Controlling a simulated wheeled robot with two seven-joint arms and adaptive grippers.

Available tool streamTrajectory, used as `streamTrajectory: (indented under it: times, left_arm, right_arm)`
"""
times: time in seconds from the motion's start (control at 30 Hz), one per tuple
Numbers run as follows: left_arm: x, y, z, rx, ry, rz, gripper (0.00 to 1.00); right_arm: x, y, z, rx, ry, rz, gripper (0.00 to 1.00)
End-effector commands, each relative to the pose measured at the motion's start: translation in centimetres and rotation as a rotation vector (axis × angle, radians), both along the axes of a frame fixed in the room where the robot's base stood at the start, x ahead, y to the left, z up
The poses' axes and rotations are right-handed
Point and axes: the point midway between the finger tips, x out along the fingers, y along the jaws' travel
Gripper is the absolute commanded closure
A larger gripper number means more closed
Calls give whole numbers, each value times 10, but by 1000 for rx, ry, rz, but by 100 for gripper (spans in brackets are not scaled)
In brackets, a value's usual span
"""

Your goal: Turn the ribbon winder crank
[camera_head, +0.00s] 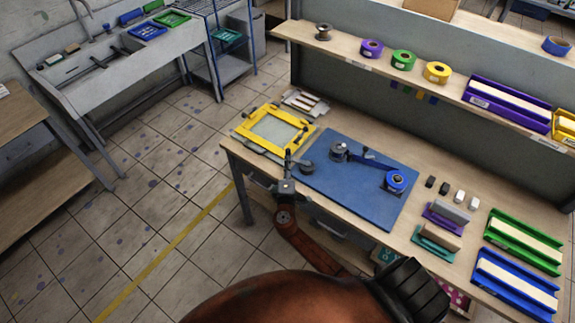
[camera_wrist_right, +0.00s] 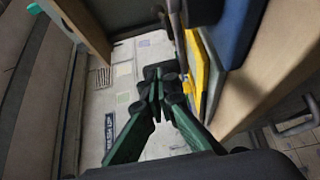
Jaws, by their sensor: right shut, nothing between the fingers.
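The ribbon winder (camera_head: 369,161) stands on a blue mat (camera_head: 345,192) on the workbench. My right gripper (camera_head: 287,160) is just left of that piece, at the bench's front edge, apart from the winder. In the right wrist view its fingers (camera_wrist_right: 160,90) are together and empty. My left gripper is out of view.
A yellow frame (camera_head: 270,131) lies left of the mat. Erasers, stamp blocks (camera_head: 446,217) and green and blue trays (camera_head: 523,241) lie to the right. A shelf (camera_head: 385,62) with tape rolls runs above the back. The tiled floor (camera_head: 160,215) left of the bench is clear.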

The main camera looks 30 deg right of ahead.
Motion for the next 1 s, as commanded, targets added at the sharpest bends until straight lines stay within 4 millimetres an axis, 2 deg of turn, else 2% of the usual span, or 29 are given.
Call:
streamTrajectory:
  times: [0.27, 1.0]
  left_arm:
    - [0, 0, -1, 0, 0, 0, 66]
    - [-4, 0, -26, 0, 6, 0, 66]
  right_arm:
    - [0, 0, 0, 0, -1, -3, 100]
    - [12, -4, -2, 2, -2, -145, 100]
